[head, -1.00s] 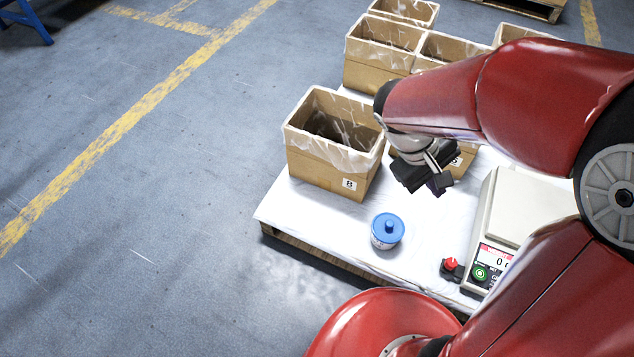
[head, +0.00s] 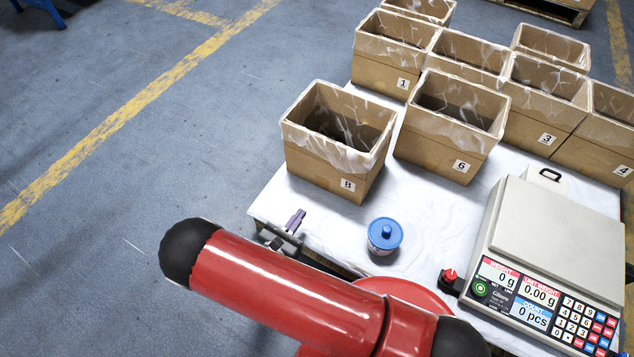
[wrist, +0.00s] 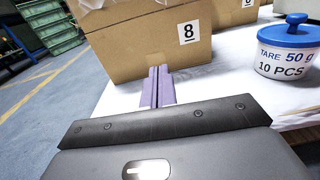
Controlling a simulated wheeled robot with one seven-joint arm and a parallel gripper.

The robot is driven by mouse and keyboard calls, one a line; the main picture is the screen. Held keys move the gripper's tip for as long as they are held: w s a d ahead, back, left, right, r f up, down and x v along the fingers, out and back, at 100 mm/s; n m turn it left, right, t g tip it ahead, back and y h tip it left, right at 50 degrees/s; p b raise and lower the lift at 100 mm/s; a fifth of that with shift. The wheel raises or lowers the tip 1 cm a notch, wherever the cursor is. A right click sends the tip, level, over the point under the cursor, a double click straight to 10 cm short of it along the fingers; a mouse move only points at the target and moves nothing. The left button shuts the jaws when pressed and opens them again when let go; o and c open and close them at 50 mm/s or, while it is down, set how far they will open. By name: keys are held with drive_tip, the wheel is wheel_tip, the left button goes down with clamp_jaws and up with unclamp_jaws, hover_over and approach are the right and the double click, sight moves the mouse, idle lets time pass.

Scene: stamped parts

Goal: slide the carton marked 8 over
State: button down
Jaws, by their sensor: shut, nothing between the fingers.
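The carton marked 8 (head: 318,168) is an open brown box with a clear liner, upright near the left edge of the white-covered pallet. Its front face with the 8 label fills the top of the wrist view (wrist: 120,50). My gripper (head: 297,218) is low in front of this carton, at the pallet's front left edge. Its purple fingers (wrist: 158,88) are shut together and empty, pointing at the front face. In the head view a small gap of white sheet shows between fingertips and carton. My arm hides part of the pallet's front edge.
The carton marked 6 (head: 440,155) stands right of carton 8, with a narrow gap. The carton marked 1 (head: 380,75) and others stand behind. A blue-lidded tub (head: 385,236) is right of my gripper. A counting scale (head: 560,235) is farther right. Floor left of the pallet is clear.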

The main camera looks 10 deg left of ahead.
sight(355, 134)
drive_tip(key=shift+s+a+f+n+y, duration=0.1)
drive_tip(key=shift+a+f+n+y, duration=0.05)
drive_tip(key=shift+f+n+y, duration=0.15)
drive_tip(key=shift+w, duration=0.2)
drive_tip(key=x, duration=1.3)
drive_tip(key=shift+w+r, duration=0.2)
drive_tip(key=b+x, duration=0.2)
drive_tip(key=x, duration=0.6)
drive_tip(key=b+x, duration=0.2)
drive_tip(key=x, duration=0.5)
drive_tip(key=b+x, duration=0.2)
drive_tip(key=x, duration=0.6)
drive_tip(key=shift+w+d+r, duration=0.2)
drive_tip(key=shift+w+r, duration=0.05)
drive_tip(key=shift+w+d+r, duration=0.15)
drive_tip(key=shift+w+d, duration=0.05)
drive_tip(key=shift+w, duration=0.25)
